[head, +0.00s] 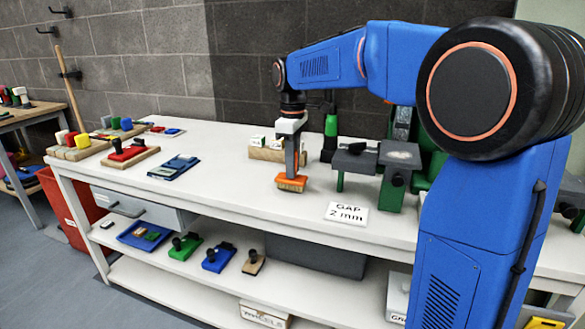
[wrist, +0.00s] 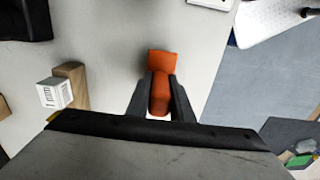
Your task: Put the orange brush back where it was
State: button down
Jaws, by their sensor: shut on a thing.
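The orange brush (head: 291,181), an orange block with a wooden-coloured underside, is at the middle of the white workbench in the head view. My gripper (head: 291,172) points straight down and is shut on it from above. In the wrist view the brush (wrist: 161,62) sits between the two dark fingers of my gripper (wrist: 161,84), with its far end sticking out beyond them. I cannot tell whether the brush touches the bench top or hangs just above it.
A wooden block with white labelled pieces (head: 266,150) stands behind the brush. A "GAP 2 mm" card (head: 346,213) and a grey-topped green fixture (head: 354,161) are to the right. Boards with coloured blocks (head: 130,153) lie left. The bench (head: 225,180) is clear left of the brush.

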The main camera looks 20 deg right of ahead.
jog(key=shift+f, duration=0.4)
jog(key=shift+f, duration=0.1)
jog(key=c, duration=1.6)
grip_release()
jog(key=shift+o, duration=0.2)
notch_tip(320, 180, up, 12)
jog(key=shift+r, duration=0.15)
